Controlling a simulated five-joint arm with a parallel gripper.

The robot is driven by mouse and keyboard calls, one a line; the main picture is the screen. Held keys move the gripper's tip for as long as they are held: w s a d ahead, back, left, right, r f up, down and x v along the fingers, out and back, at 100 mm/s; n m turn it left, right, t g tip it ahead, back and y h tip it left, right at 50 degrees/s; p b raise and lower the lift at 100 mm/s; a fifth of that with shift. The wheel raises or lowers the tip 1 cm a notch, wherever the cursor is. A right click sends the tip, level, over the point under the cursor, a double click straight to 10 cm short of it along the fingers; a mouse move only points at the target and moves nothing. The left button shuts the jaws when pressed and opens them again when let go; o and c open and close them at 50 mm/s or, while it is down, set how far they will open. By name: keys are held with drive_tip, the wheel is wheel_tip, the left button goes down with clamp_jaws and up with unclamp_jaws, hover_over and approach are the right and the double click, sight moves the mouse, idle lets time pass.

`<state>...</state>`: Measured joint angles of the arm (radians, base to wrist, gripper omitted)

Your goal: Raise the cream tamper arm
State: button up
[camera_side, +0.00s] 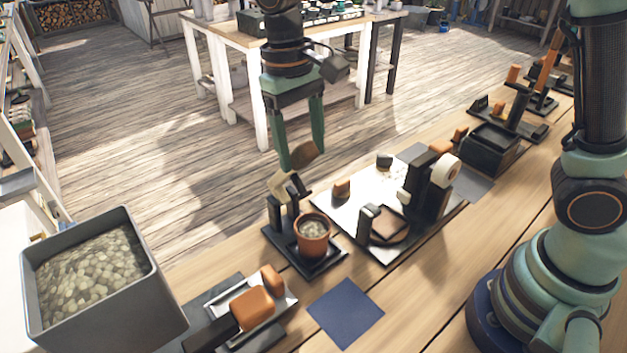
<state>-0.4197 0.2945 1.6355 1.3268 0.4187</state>
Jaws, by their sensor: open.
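A white board (345,218) with black and brown fixtures lies right of the pot. In front are a blue square mat (345,311) and a tray with orange blocks (252,308). More black fixtures (490,148) stand farther right.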

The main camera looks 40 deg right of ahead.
wheel_tip(320, 180, up, 12)
drive_tip(key=w, duration=0.1)
drive_tip(key=shift+w+a, duration=0.15)
drive_tip(key=shift+a, duration=0.1)
idle(0.4)
drive_tip(key=shift+t+y, duration=0.3)
drive_tip(key=shift+t, duration=0.3)
drive_tip(key=f, duration=0.4)
drive_tip(key=s+f, duration=0.1)
drive_tip(key=f, duration=0.7)
drive_tip(key=shift+s+d, duration=0.25)
drive_tip(key=shift+s, duration=0.05)
clamp_jaws()
